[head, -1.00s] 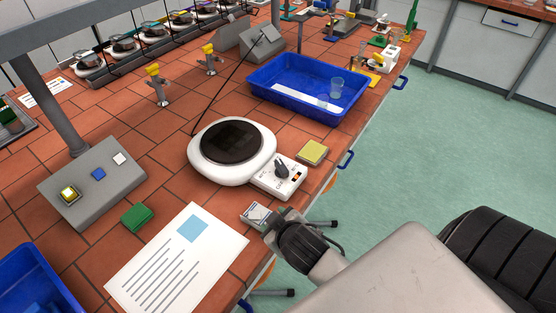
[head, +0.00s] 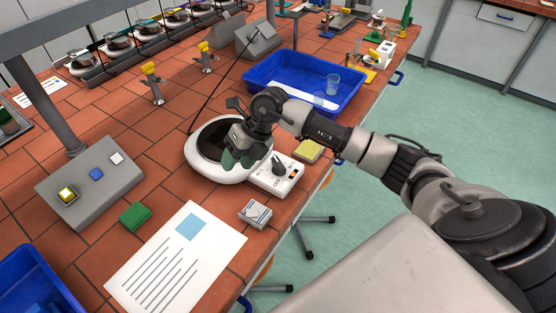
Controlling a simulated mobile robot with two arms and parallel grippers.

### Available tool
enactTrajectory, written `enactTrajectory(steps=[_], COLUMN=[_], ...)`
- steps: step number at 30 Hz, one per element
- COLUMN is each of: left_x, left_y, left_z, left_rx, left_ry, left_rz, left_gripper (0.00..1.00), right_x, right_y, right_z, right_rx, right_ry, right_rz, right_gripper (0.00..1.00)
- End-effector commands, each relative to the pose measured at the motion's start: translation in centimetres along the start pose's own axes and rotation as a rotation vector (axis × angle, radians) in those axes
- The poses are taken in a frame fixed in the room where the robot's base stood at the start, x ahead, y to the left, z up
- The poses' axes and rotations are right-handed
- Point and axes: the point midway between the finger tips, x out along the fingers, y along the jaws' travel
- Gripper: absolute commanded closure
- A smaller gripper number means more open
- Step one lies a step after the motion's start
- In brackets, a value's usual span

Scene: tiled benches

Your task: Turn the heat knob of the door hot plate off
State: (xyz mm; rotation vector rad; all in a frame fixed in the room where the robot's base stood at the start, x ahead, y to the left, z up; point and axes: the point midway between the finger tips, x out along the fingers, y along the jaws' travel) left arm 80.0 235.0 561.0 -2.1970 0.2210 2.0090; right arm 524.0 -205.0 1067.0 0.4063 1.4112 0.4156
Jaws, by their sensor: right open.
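The white hot plate (head: 196,174) with a round black top stands on the tiled bench at the centre. Its control panel (head: 261,181) juts out at the front right and carries a dark heat knob (head: 279,165) with markings around it. I cannot read the knob's setting for sure. My right gripper (head: 240,157) is open and empty, fingers pointing down over the right part of the black top, just left of the knob. It seems apart from the knob and hides part of the top. My left gripper is not in view.
A yellow pad (head: 308,151) lies right of the panel and a small box (head: 255,214) in front. A blue tray (head: 262,76) stands behind. A printed sheet (head: 170,262), green block (head: 135,216) and grey button box (head: 90,188) lie to the left.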

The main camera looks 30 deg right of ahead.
Motion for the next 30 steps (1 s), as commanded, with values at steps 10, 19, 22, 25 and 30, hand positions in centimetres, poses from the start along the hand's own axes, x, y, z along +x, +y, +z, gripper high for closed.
enactTrajectory(steps=[10,19,22,25,30], left_x=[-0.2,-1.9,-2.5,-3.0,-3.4], left_y=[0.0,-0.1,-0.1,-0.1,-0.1], left_z=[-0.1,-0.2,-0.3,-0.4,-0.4], left_rx=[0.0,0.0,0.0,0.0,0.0], left_ry=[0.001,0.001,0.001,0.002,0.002], left_rz=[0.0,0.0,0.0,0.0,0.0], left_gripper=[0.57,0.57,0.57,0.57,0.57], right_x=[-7.8,-4.2,-2.5,-1.0,0.7], right_y=[-9.2,-11.4,-12.3,-13.2,-14.2], right_z=[1.1,0.5,0.2,0.0,-0.1], right_rx=[0.137,0.14,0.138,0.137,0.136], right_ry=[0.085,0.092,0.091,0.091,0.088], right_rz=[-0.541,-0.543,-0.541,-0.541,-0.54], right_gripper=[0.51,0.51,0.51,0.51,0.51])
